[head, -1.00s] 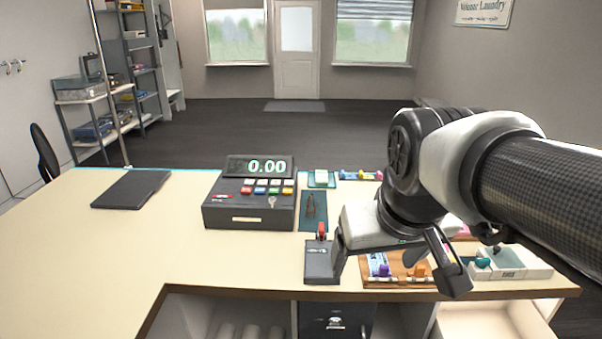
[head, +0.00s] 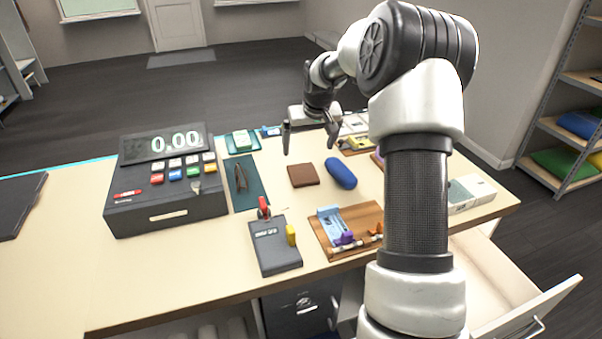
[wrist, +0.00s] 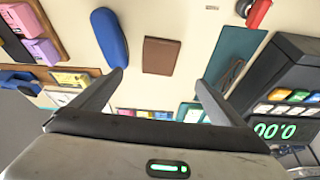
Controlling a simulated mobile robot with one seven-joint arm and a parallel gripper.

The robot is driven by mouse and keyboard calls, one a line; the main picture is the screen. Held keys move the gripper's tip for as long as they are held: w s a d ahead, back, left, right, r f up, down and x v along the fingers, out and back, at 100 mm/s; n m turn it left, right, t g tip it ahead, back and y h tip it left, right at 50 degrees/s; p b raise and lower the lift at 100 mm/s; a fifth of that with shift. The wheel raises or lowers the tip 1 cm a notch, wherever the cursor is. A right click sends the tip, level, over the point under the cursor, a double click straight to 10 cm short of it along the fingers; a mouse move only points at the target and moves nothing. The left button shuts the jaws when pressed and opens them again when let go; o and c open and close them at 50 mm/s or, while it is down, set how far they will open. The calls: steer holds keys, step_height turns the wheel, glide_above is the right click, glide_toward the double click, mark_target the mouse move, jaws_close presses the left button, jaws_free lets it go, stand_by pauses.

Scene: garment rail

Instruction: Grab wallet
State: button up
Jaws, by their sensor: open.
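The brown wallet (head: 303,175) lies flat on the cream counter, between the teal mat and a blue case. It also shows in the wrist view (wrist: 160,56), beyond the fingertips and roughly centred between them. My gripper (head: 310,146) is open and empty, above the counter on the far side of the wallet. Its two fingers are spread wide, apart from the wallet, and also show in the wrist view (wrist: 160,78). The whole wallet is visible in both views.
The blue case (head: 341,173) lies close to the wallet's right. The teal mat (head: 246,198) with glasses is to its left, beside the cash register (head: 165,185). A card terminal (head: 273,247) and a wooden tray (head: 368,214) are nearer. A drawer (head: 520,300) stands open at right.

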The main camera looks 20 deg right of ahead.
mark_target(303, 173)
steer(key=p+x, duration=0.1)
steer(key=x, duration=1.3)
steer(key=shift+w+d+f, duration=0.1)
steer(key=shift+f, duration=0.2)
steer(key=shift+c, duration=0.5)
steer(key=c, duration=1.1)
